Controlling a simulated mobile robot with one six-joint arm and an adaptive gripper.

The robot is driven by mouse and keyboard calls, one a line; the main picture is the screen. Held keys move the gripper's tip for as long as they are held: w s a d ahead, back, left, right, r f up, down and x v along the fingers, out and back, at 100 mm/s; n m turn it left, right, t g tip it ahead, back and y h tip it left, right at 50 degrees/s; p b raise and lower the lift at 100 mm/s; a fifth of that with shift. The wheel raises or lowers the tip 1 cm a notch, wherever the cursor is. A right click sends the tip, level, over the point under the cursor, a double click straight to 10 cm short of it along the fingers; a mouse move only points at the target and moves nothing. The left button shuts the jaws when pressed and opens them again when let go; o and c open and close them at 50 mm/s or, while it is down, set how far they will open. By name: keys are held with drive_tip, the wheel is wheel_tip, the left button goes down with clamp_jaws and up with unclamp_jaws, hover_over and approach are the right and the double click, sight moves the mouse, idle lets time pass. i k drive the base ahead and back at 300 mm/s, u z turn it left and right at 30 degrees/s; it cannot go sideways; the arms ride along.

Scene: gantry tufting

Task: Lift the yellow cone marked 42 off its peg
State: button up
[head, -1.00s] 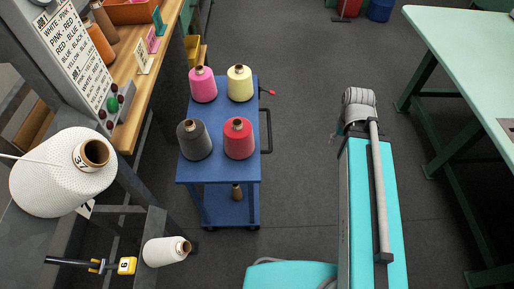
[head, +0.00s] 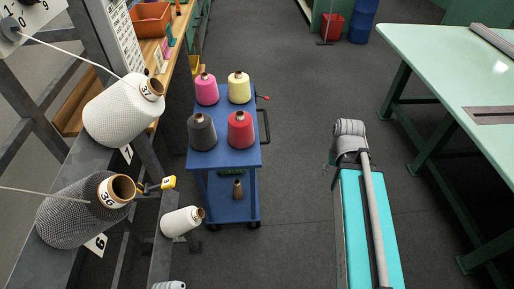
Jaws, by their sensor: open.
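No cone with a readable 42 shows in the head view. A pale yellow cone (head: 238,90) stands upright at the back right of a blue cart's top, and no number can be read on it. On the rack at the left, a white cone marked 37 (head: 112,112) and a grey cone marked 36 (head: 72,215) lie tilted, each with yarn running from it. A smaller white cone (head: 178,223) sits lower on the rack's right side, its number not readable. My gripper cannot be made out in this view.
The blue cart (head: 222,158) also carries pink (head: 206,92), grey (head: 201,134) and red (head: 240,132) cones. A wooden bench (head: 180,38) with an orange bin (head: 151,19) stands behind the rack. A pale green table (head: 440,75) is at right.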

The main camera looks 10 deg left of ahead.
sight(239, 85)
drive_tip(key=k, duration=0.55)
drive_tip(key=z, duration=0.7)
drive_tip(key=i, duration=2.15)
drive_tip(key=u, duration=0.3)
